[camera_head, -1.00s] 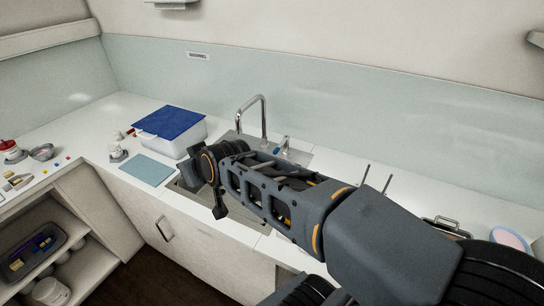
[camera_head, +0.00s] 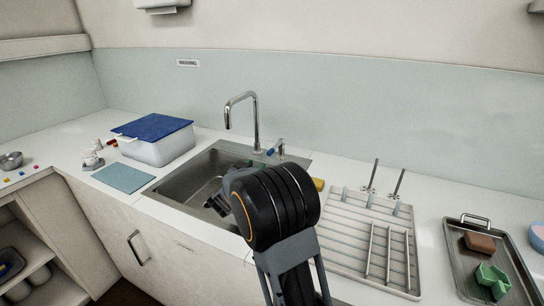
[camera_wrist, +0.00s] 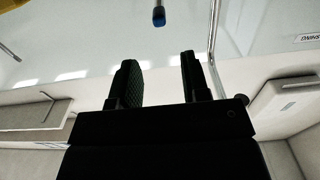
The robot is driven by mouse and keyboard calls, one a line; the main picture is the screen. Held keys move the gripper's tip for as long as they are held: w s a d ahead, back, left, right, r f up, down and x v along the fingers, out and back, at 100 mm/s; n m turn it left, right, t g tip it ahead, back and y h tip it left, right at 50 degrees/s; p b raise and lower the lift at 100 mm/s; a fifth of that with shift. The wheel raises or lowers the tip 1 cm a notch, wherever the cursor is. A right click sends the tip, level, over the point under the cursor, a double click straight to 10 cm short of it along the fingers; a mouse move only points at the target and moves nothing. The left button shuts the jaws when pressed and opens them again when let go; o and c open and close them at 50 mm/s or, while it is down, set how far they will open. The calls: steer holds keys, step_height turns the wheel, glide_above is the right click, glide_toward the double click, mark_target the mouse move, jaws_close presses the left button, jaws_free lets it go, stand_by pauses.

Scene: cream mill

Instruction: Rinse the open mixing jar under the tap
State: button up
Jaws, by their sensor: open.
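The tap (camera_head: 255,120) stands at the back of the steel sink (camera_head: 170,188) in the head view, its spout hooked to the left. My gripper (camera_head: 218,205) is low over the sink, partly hidden behind my wrist. In the wrist view my gripper (camera_wrist: 160,80) has its two dark fingers apart with nothing between them. The chrome tap pipe (camera_wrist: 215,30) runs beside the right finger in that view. I cannot make out the open mixing jar in either view; part of the sink is hidden by my arm. No water stream is visible.
A blue-lidded tub (camera_head: 160,150) and a blue-grey mat (camera_head: 124,178) lie left of the sink. A drying rack (camera_head: 345,225) with upright rods stands right. A metal tray (camera_head: 515,275) holds a brown block and a green piece. A yellow item (camera_head: 319,184) sits by the sink.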

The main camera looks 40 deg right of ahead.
mark_target(268, 154)
steer(key=x, duration=1.2)
steer(key=shift+w+d+p, duration=0.15)
steer(key=shift+d+p, duration=0.2)
steer(key=shift+c, duration=0.3)
jaws_close()
steer(key=shift+a, duration=0.1)
